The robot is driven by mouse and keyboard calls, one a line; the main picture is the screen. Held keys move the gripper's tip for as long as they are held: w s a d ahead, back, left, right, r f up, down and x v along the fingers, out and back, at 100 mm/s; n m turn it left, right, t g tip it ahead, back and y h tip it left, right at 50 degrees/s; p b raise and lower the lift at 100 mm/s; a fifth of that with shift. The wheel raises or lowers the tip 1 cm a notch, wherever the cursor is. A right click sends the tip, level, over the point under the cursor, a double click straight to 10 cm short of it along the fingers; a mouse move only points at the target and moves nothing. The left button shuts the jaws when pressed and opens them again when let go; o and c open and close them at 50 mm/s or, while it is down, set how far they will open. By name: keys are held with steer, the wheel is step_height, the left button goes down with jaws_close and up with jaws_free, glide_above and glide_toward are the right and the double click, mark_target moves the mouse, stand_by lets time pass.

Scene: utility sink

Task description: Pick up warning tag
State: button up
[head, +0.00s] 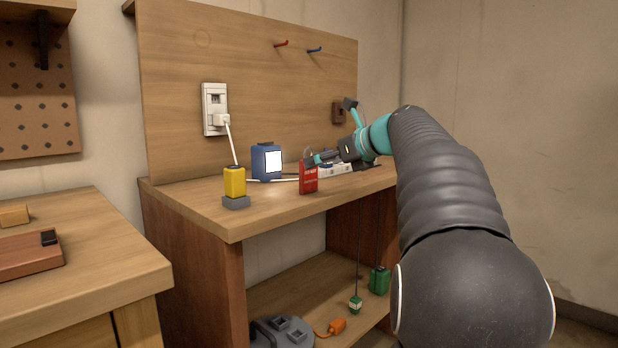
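The red warning tag (308,178) stands upright near the front edge of the wooden workbench (285,212), right of its middle, with small pale lettering on its face. My gripper (312,157) reaches in from the right, with its fingertips at the top of the tag. The view is too small to tell whether the fingers touch the tag or are open or shut. My arm hides the right end of the bench.
A blue box with a white face (266,162) stands behind the tag. A yellow block on a grey base (234,184) stands to the left. A white power strip (334,170) lies behind my gripper. A white cord runs from the wall outlet (215,108).

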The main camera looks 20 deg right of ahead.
steer(key=b, duration=0.1)
glide_above(308, 193)
steer(key=w, duration=0.1)
steer(key=shift+d+f, duration=0.15)
steer(key=shift+f, duration=0.5)
steer(key=shift+d+f, duration=0.15)
steer(key=shift+f, duration=0.45)
steer(key=c, duration=1.2)
